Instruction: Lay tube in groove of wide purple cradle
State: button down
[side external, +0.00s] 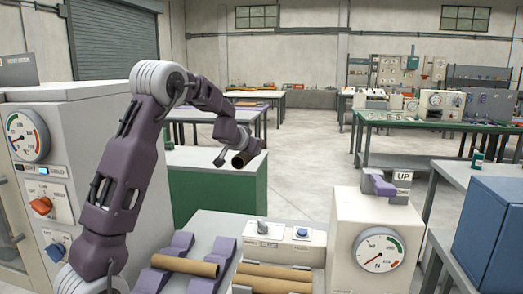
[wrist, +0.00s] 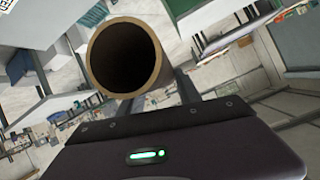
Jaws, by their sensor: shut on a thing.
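My gripper (side external: 236,152) is shut on a brown cardboard-like tube (side external: 244,158), held in the air well above the bench. In the wrist view the held tube (wrist: 164,66) shows its open round end to the camera, beside the dark fingers. A purple cradle (side external: 216,258) with two raised grooved rails stands on the bench below. Another brown tube (side external: 184,265) lies across the rails of this cradle. A smaller purple cradle (side external: 379,185) sits on top of the white gauge box at the right. The wrist view shows neither cradle clearly.
More brown tubes (side external: 275,273) lie right of the rails. Behind them is a panel with a knob (side external: 262,227) and blue button. The white gauge box (side external: 375,235) stands at right, a dial cabinet (side external: 45,150) at left. Air around my gripper is clear.

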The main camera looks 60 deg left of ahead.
jog(key=s+a+f+n+g+y, duration=0.2)
jog(key=s+n+g+y, duration=0.2)
jog(key=s+n+g, duration=0.85)
jog(key=s+d+r+n+g+h, duration=0.1)
jog(key=s+d+n+g+h, duration=0.2)
jog(key=s+d, duration=0.5)
jog(key=s+d+r+n+g+h, duration=0.2)
jog(key=s+d+g, duration=0.2)
jog(key=s, duration=0.8)
jog(key=shift+m+g, duration=0.25)
jog(key=shift+m, duration=0.1)
jog(key=f, duration=3.2)
jog(key=shift+w+f, duration=0.2)
jog(key=c, duration=0.8)
grip_release()
jog(key=shift+o, duration=0.2)
